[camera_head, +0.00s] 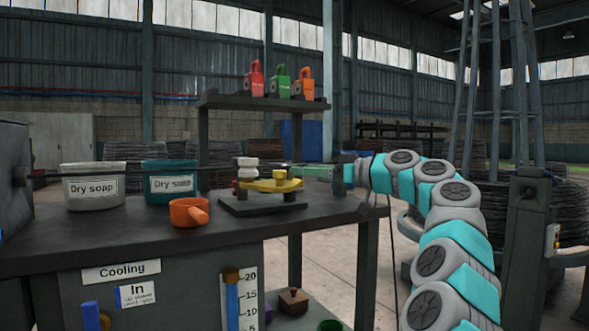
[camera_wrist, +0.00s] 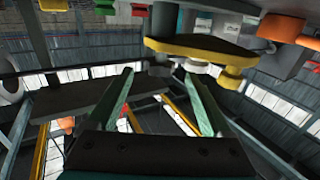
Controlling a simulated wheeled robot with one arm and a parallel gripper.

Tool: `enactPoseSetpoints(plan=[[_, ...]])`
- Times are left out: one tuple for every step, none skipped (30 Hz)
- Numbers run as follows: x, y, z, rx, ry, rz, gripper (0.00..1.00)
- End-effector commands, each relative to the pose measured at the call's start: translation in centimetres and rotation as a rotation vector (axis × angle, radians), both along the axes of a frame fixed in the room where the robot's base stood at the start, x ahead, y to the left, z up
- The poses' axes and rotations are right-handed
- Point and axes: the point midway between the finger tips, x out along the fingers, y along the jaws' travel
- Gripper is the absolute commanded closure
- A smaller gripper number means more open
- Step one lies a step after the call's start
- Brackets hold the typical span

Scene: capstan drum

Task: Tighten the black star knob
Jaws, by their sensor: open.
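My gripper (camera_head: 308,170) is at the right of a small stand, its green fingers pointing left over the yellow arm (camera_head: 272,186). The fingers are apart and empty in the wrist view (camera_wrist: 158,82). The yellow arm sits on a dark base plate (camera_head: 262,203) beside a stack of pale rollers (camera_head: 247,168). In the wrist view the yellow arm (camera_wrist: 215,50) appears upper right of the fingers, with rounded yellow and grey parts near the right fingertip. I cannot clearly pick out the black star knob in either view.
A raised shelf (camera_head: 262,104) bears red, green and orange items. A thin line runs across above the table.

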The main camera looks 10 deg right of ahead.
Motion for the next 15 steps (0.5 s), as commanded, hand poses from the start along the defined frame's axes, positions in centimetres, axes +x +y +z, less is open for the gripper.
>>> enactPoseSetpoints(plan=[[0.6,0.6,0.0,-0.001,0.002,0.0,0.16],[0.9,1.0,0.0,-0.001,0.002,-0.001,0.16],[1.3,1.4,0.1,-0.001,0.002,-0.001,0.16],[1.6,1.7,0.1,0.0,0.001,-0.001,0.16],[1.8,2.0,0.1,0.0,0.001,-0.001,0.16],[2.0,2.3,0.1,0.001,0.001,0.0,0.16],[2.2,2.5,0.1,0.001,0.001,0.001,0.16],[2.3,2.6,0.1,0.001,0.001,0.001,0.16],[2.4,2.8,0.1,0.001,0.001,0.001,0.16],[2.5,2.8,0.1,0.001,0.001,0.001,0.16],[2.5,2.9,0.1,0.001,0.001,0.001,0.16],[2.5,2.9,0.1,0.001,0.001,0.001,0.16],[2.5,2.9,0.1,0.001,0.001,0.001,0.16],[2.5,2.8,0.1,0.001,0.001,0.0,0.16],[2.5,2.8,0.1,0.001,0.0,0.0,0.16]])
